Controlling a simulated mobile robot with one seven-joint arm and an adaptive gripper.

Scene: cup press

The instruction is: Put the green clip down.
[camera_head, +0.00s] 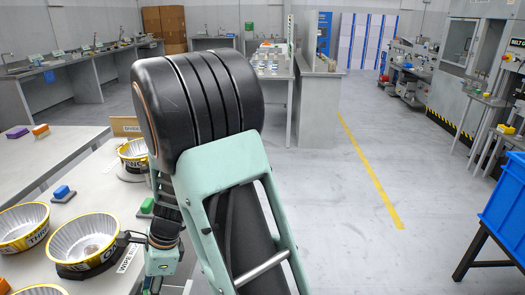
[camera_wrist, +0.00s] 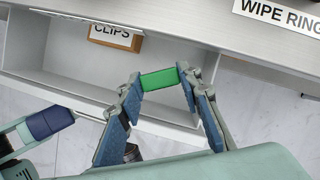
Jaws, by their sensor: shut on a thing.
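The green clip (camera_wrist: 158,79) is a small green bar in the wrist view. My gripper (camera_wrist: 159,86) is shut on it, with one blue-padded finger at each end of the bar. The clip shows in front of a grey open compartment (camera_wrist: 75,62), near its lower front edge. I cannot tell whether the clip touches that edge. A small wooden piece with a CLIPS label (camera_wrist: 115,37) is at the compartment's back.
A WIPE RING label (camera_wrist: 280,14) is on the bench edge at upper right in the wrist view. In the head view, yellow-rimmed metal bowls (camera_head: 84,238) stand on the left bench. A blue bin (camera_head: 503,205) is at right. The floor between is clear.

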